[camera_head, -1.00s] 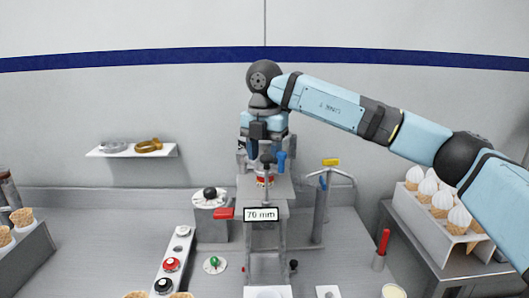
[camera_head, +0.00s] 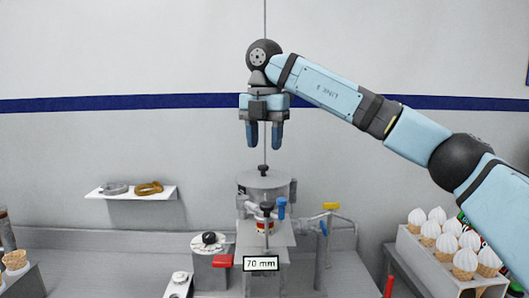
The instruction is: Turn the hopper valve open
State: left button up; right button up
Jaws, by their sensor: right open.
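The hopper (camera_head: 263,186) is a grey metal cylinder with a lid and a black knob, on a stand at the middle. A blue handle (camera_head: 281,208) stands upright at its lower right; it looks like the valve handle, but I cannot be sure. A black-knobbed rod (camera_head: 266,208) stands in front of the hopper. My right gripper (camera_head: 264,140) points down above the hopper, its two blue fingers apart with nothing between them. It is clear of the lid and the handle. A thin vertical rod or line passes behind it. My left gripper is not in view.
A pipe with a yellow lever (camera_head: 331,206) and a blue grip (camera_head: 323,228) stands right of the hopper. A red lever (camera_head: 223,261) and a "70 mm" sign (camera_head: 261,263) are in front. A rack of filled cones (camera_head: 428,262) is at right. A wall shelf (camera_head: 137,193) holds two rings.

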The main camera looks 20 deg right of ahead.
aim_at(323, 230)
jog(key=k, duration=1)
